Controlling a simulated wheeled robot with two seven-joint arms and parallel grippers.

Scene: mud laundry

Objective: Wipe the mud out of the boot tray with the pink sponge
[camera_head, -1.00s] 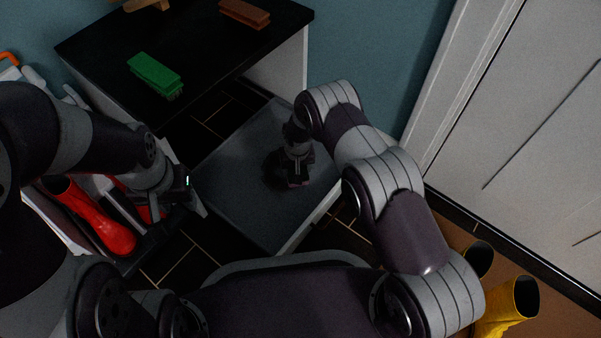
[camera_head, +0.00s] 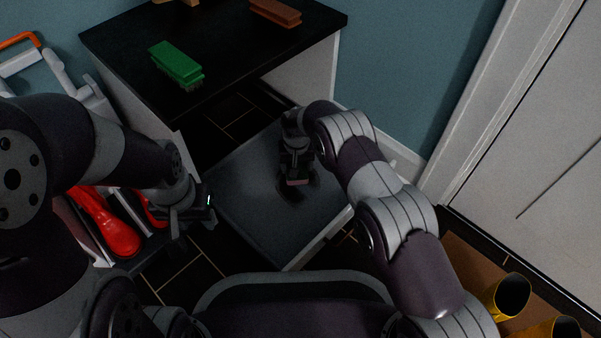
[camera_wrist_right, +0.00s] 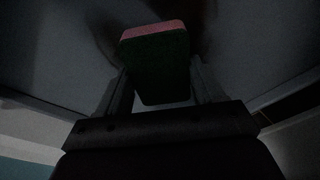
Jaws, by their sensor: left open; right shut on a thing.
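The boot tray (camera_head: 245,195) is a grey, shallow square in the middle of the head view. My right gripper (camera_head: 296,172) is over it, shut on the pink sponge (camera_head: 297,183). In the right wrist view the sponge (camera_wrist_right: 160,65) shows a pink edge and a dark green face between the fingers. A dark mud smear (camera_head: 310,192) shows beside the sponge on the tray; its extent under the sponge is hidden. Whether the sponge touches the tray is hard to tell. My left gripper (camera_head: 203,212) is open and empty, left of the tray.
A black-topped cabinet (camera_head: 215,45) behind the tray holds a green brush (camera_head: 177,65) and a brown brush (camera_head: 276,12). A red boot (camera_head: 105,225) lies at left. Yellow boots (camera_head: 510,295) stand at lower right, near a white door (camera_head: 535,130).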

